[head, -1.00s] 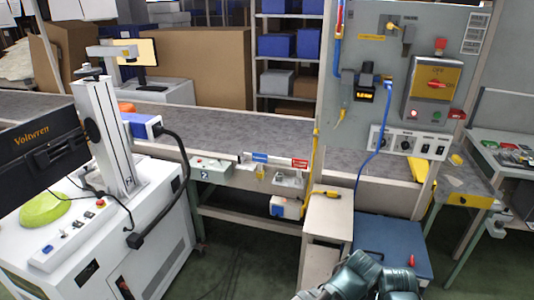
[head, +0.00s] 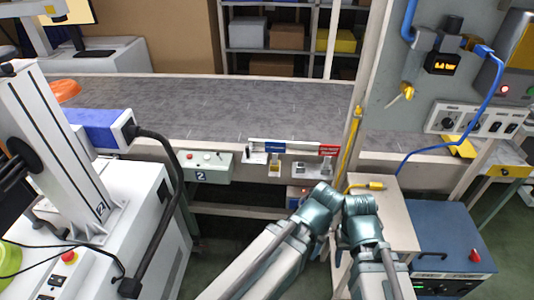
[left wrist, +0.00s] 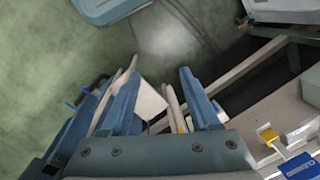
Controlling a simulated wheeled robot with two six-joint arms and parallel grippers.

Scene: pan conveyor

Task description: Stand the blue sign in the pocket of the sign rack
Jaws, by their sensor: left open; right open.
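The blue sign (head: 270,146) is at the conveyor's front edge in the head view, left of a red sign (head: 329,150). Part of a blue panel, apparently this sign, shows at the lower right of the left wrist view (left wrist: 300,168). A pale rail (head: 302,149) between the signs may belong to the sign rack; its pocket is not clear. My left gripper (left wrist: 159,75) is open, its two blue fingers apart with nothing held, left of the panel. My right gripper is open; arm links in the head view cover most of it, so its fingers are hard to make out.
A yellow clip-like part (head: 275,168) is below the blue sign. A beige stand (head: 395,213) and a blue cabinet (head: 440,238) are at right. The conveyor belt (head: 220,105) is clear behind the signs.

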